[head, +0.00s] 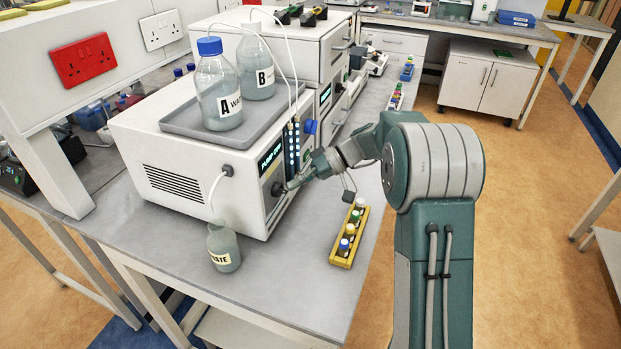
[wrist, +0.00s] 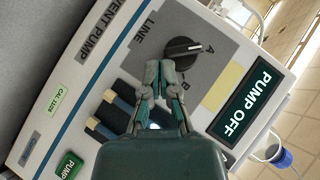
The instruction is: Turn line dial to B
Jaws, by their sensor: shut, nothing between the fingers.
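The line dial (wrist: 182,50) is a round black knob with a white pointer mark on the solvent pump's front, in the wrist view. The mark points toward the letter A; the letter B sits lower, partly beside my fingers. My gripper (wrist: 161,68) is shut and empty, its fingertips at the lower left side of the dial. I cannot tell if they touch it. In the head view my gripper (head: 284,188) is at the front face of the pump (head: 185,185), hiding part of the dial area.
The pump's display (wrist: 249,102) reads PUMP OFF. Bottles A (head: 219,100) and B (head: 258,80) stand in a grey tray on top. A waste bottle (head: 223,250) stands left of the front. A yellow vial rack (head: 340,258) lies on the bench below my arm.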

